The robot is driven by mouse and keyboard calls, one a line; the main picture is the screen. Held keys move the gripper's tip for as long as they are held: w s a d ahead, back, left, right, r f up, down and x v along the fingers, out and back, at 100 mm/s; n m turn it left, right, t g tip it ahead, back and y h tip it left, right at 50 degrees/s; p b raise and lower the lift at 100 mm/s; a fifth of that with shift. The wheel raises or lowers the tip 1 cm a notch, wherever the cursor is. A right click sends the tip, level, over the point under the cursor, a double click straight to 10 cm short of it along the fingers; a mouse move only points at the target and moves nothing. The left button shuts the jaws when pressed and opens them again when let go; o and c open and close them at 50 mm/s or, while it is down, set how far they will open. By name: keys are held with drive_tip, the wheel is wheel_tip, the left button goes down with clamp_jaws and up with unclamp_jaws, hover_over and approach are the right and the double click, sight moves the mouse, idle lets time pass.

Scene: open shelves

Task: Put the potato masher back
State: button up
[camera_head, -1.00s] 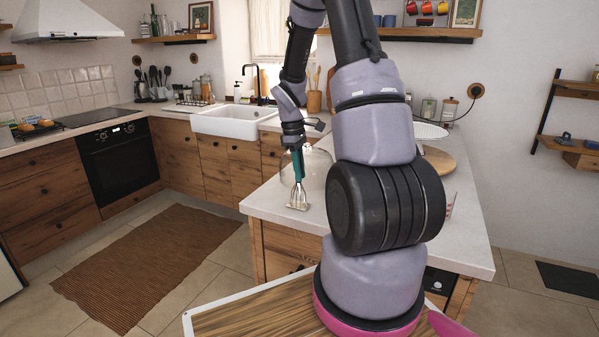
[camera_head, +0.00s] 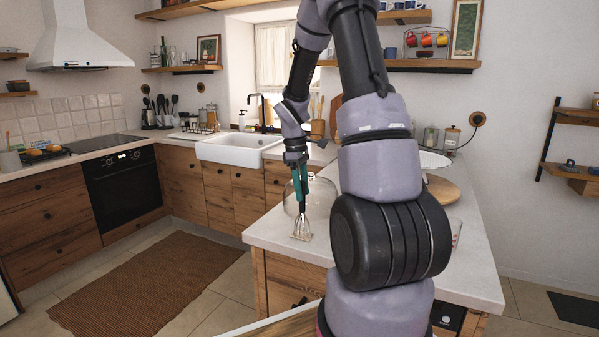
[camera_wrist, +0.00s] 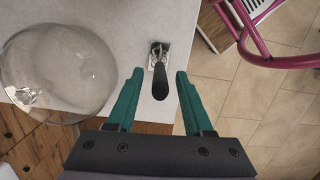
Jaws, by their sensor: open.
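The potato masher (camera_head: 301,228) has a metal head and a dark handle. It stands upright on the white counter near its left edge. In the wrist view its dark handle (camera_wrist: 160,82) points up towards the camera, with the metal head below on the counter. My gripper (camera_head: 302,194) is above the masher, pointing down. Its teal fingers (camera_wrist: 160,72) are open, one on each side of the handle, with a visible gap on both sides. The head view does not clearly show how far the handle reaches between the fingers.
A clear glass dome (camera_wrist: 58,72) stands on the counter (camera_head: 275,233) close beside the masher. A round wooden board (camera_head: 441,191) lies farther back, partly behind my arm. Mugs (camera_head: 426,40) are on a wall shelf (camera_head: 430,66). A sink (camera_head: 235,148) is behind.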

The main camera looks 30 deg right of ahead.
drive_tip(key=s+a+r+m+t, duration=0.2)
drive_tip(key=s+a+r+m, duration=0.15)
drive_tip(key=r, duration=0.65)
drive_tip(key=s+a+r+m+t, duration=0.2)
drive_tip(key=s+a+r, duration=0.2)
drive_tip(key=r, duration=0.5)
drive_tip(key=s+a+r+m+t+y, duration=0.1)
drive_tip(key=s+a+r+m+t, duration=0.1)
drive_tip(key=s, duration=0.4)
drive_tip(key=s+a+r+m+t+y, duration=0.2)
drive_tip(key=s+a+r+m, duration=0.1)
drive_tip(key=s+r+m, duration=0.1)
drive_tip(key=shift+s+a+m, duration=0.4)
drive_tip(key=shift+s+m, duration=0.05)
drive_tip(key=shift+s, duration=0.7)
drive_tip(key=shift+d, duration=0.1)
